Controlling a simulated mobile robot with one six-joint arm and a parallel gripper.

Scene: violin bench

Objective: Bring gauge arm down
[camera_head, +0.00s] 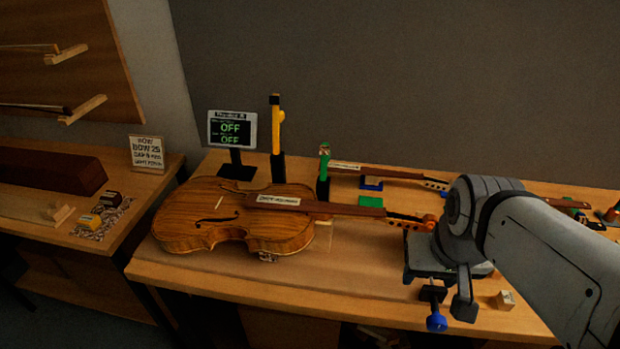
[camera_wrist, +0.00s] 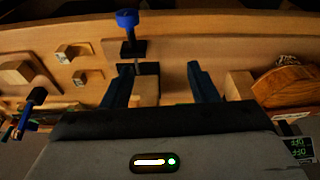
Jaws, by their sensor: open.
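I cannot tell for certain which part is the gauge arm. A yellow upright arm (camera_head: 277,130) with a black tip stands raised on a black post behind the violin. A shorter green upright (camera_head: 324,165) stands to its right. A blue-knobbed black fitting (camera_head: 436,321) is at the bench's front edge, and its knob shows at the top of the wrist view (camera_wrist: 127,18). My gripper (camera_head: 447,297) is low over the front right of the bench, near this fitting. In the wrist view its dark fingers (camera_wrist: 160,88) are apart, with a pale wooden block (camera_wrist: 146,91) visible between them.
The violin (camera_head: 190,228) lies across the bench, its neck pointing toward my arm. A display (camera_head: 232,130) reads OFF behind it. A small wooden block (camera_head: 505,299) sits right of my gripper. The front left bench is clear.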

